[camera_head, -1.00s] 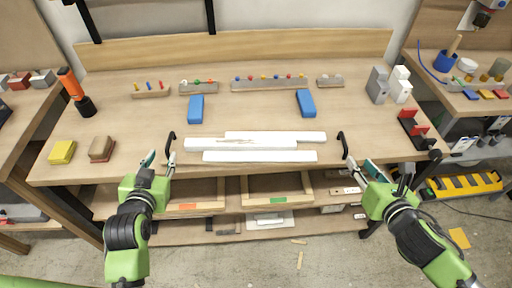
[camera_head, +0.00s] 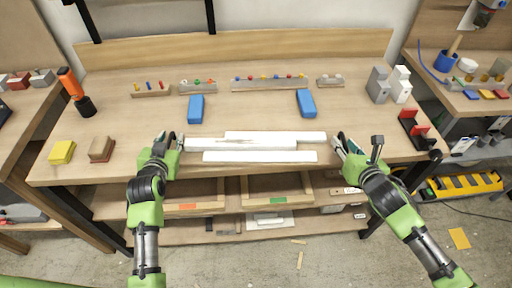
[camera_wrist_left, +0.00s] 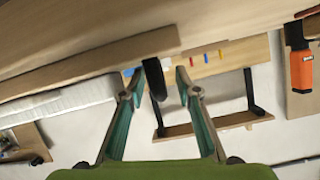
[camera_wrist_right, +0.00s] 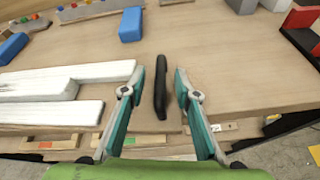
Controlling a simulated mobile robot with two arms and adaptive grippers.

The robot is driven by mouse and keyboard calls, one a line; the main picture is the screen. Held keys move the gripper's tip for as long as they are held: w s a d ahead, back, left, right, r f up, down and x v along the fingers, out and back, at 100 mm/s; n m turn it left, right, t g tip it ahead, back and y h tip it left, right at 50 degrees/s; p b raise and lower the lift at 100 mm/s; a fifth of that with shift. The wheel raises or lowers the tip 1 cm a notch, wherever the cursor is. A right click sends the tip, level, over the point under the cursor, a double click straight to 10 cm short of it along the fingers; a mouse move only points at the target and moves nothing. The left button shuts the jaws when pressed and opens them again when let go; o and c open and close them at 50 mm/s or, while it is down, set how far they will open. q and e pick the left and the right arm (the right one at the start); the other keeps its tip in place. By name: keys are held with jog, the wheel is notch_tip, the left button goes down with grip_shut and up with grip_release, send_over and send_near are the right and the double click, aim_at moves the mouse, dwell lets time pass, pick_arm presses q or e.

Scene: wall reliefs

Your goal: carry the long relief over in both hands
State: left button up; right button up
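The long relief shows as long white strips (camera_head: 260,156) side by side at the front of the wooden bench, with a black upright handle beyond each end. Whether a wood-coloured board joins strips and handles is hard to tell. My left gripper (camera_head: 168,138) is at the left end; in the left wrist view its fingers (camera_wrist_left: 152,82) are open, with the left black handle (camera_wrist_left: 154,78) between them. My right gripper (camera_head: 345,142) is at the right end; in the right wrist view its fingers (camera_wrist_right: 160,80) are open around the right black handle (camera_wrist_right: 161,88), with gaps on both sides.
Two blue blocks (camera_head: 196,108) (camera_head: 306,103) lie behind the strips, with peg racks (camera_head: 270,83) further back. A yellow block (camera_head: 62,152) and a brown-topped block (camera_head: 101,149) sit at left. A red and black holder (camera_head: 414,132) stands at right.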

pick_arm(q)
grip_shut()
pick_arm(e)
grip_shut()
pick_arm(q)
jog(key=shift+w+r, duration=0.1)
jog(key=shift+r, duration=0.15)
pick_arm(e)
jog(key=shift+w+r, duration=0.1)
jog(key=shift+r, duration=0.1)
pick_arm(q)
jog(key=shift+r, duration=0.1)
pick_arm(e)
jog(key=shift+r, duration=0.1)
